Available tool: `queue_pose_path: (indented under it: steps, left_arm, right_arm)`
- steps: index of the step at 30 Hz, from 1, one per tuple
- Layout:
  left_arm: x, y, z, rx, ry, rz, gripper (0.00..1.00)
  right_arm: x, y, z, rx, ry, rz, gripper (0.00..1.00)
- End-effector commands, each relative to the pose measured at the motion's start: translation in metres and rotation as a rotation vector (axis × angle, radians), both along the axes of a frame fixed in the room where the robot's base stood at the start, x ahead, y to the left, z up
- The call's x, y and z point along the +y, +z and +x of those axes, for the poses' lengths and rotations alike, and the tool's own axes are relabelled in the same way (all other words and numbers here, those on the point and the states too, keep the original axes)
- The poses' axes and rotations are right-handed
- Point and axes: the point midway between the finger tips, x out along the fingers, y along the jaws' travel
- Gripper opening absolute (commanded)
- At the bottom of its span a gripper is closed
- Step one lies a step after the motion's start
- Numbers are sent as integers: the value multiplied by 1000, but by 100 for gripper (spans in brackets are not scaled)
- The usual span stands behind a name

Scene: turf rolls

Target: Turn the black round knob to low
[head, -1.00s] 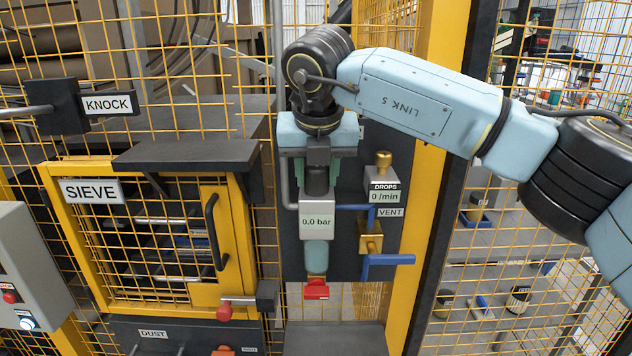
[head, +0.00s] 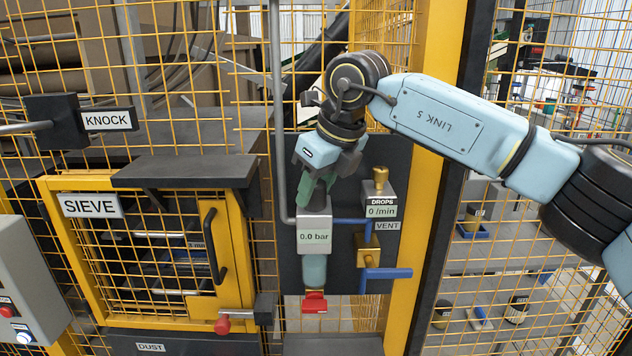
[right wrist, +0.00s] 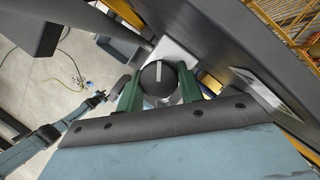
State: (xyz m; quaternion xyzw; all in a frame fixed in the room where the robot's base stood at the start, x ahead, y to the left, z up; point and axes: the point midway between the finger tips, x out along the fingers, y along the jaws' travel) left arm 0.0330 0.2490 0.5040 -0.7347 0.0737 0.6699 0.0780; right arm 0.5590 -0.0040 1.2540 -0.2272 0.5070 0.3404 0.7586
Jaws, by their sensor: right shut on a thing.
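The black round knob (right wrist: 158,76) sits on top of the pressure unit (head: 314,236), whose display reads 0.0 bar. In the right wrist view the knob has a white pointer line that runs nearly straight up in the picture. My right gripper (head: 312,196) is shut on the knob, with its green fingers on either side of it (right wrist: 158,92). In the head view the gripper and wrist are tilted and hide most of the knob. I see no low marking in either view.
To the right stand a brass DROPS knob (head: 380,178) and blue VENT levers (head: 386,273). A red valve (head: 314,301) hangs below the unit. A grey pipe (head: 279,120) runs close on the left, beside the yellow SIEVE door (head: 214,240) and a dark shelf (head: 185,171).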

Motion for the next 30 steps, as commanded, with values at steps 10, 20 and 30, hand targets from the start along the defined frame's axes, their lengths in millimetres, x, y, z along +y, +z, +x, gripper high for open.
queue_pose_path:
  steps: [10,20,30]
  left_arm:
    - [0,4,0,0,0,0,36]
    - [0,4,0,0,0,0,36]
    - [0,4,0,0,0,0,36]
  right_arm:
    - [-1,2,1,-3,68,2,14]
    - [-1,2,1,-4,70,2,14]
    - [-1,1,1,-1,70,0,59]
